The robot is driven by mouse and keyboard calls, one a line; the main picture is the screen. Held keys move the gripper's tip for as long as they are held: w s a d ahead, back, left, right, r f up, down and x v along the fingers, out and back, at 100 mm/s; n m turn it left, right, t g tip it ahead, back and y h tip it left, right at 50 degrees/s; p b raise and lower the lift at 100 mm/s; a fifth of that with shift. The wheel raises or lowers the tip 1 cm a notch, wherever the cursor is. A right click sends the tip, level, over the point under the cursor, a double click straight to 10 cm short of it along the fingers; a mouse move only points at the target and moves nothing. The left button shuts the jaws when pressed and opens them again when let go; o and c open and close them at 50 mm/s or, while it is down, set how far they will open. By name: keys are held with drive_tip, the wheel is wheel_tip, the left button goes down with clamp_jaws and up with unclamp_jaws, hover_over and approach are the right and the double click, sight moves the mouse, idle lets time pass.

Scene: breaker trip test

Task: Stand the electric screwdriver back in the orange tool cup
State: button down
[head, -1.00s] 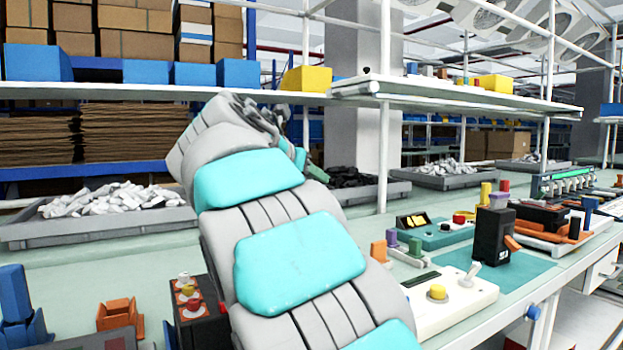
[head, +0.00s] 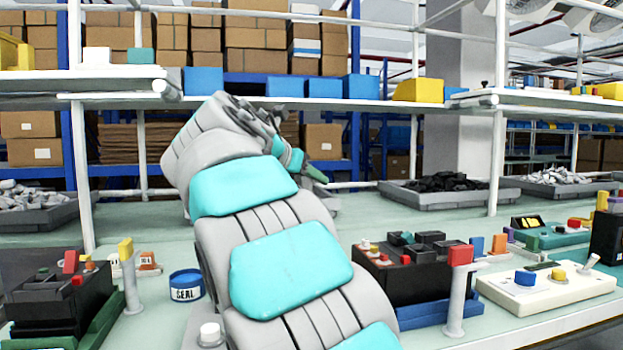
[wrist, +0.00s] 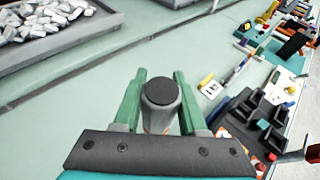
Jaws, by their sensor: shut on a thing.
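In the wrist view, my gripper (wrist: 159,76) has its two green fingers on either side of a grey cylindrical body with a round dark end. I take this to be the electric screwdriver (wrist: 161,118). Its dark end faces the camera, and its lower part is hidden behind the gripper's dark plate. In the head view, my gripper (head: 305,168) is past the bent arm, mostly hidden by it, above the bench. I cannot pick out the orange tool cup in either current view; the arm covers part of the bench.
A blue SEAL tin (head: 186,287) and a black device (head: 55,295) stand left of my arm. A black unit on a blue base (head: 430,315) and a white button box (head: 545,290) stand to the right. Grey trays line the back. The bench between is fairly clear.

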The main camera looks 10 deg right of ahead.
drive_tip(key=shift+d+r, duration=0.1)
drive_tip(key=shift+f+b, duration=0.8)
drive_tip(key=shift+f, duration=2.1)
drive_tip(key=shift+p, duration=0.85)
drive_tip(key=shift+f+b, duration=0.5)
drive_tip(key=shift+f, duration=2.3)
drive_tip(key=shift+c, duration=1.9)
unclamp_jaws()
drive_tip(key=v, duration=0.8)
drive_tip(key=shift+s+f, duration=0.1)
